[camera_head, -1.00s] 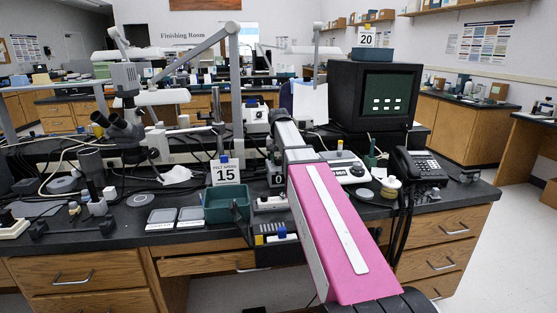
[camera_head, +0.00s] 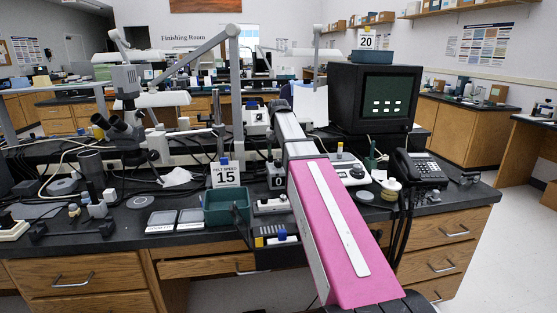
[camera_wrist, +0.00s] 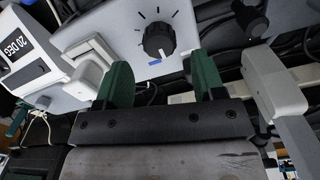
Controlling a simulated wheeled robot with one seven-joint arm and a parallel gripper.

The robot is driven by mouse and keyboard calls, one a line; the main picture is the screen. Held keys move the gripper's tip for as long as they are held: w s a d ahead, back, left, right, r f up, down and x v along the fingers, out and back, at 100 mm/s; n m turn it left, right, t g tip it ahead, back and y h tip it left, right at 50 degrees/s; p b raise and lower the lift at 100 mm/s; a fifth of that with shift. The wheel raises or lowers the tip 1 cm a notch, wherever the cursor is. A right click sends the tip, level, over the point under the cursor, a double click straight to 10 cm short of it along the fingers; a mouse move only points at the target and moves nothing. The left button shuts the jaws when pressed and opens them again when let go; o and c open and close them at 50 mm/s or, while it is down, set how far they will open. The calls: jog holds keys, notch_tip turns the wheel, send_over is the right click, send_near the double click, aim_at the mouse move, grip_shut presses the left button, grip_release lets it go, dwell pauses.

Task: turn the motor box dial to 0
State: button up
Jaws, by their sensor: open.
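The motor box (camera_wrist: 140,20) is a pale grey box near the top of the wrist view. Its dial (camera_wrist: 158,40) is a round black knob with a white pointer mark, ringed by black tick marks, with a small blue label below. My gripper (camera_wrist: 163,72) is open, with green fingers to the left and right of the dial's lower side. Nothing is between the fingers, and they appear apart from the knob. In the head view a small white box with a dark dial (camera_head: 257,116) stands behind the bench front, next to my arm; my fingertips cannot be made out there.
A grey bracket (camera_wrist: 272,85) is close on the right.

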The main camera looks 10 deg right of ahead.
notch_tip(320, 180, up, 6)
jog(key=shift+r, duration=0.2)
dwell(0.4)
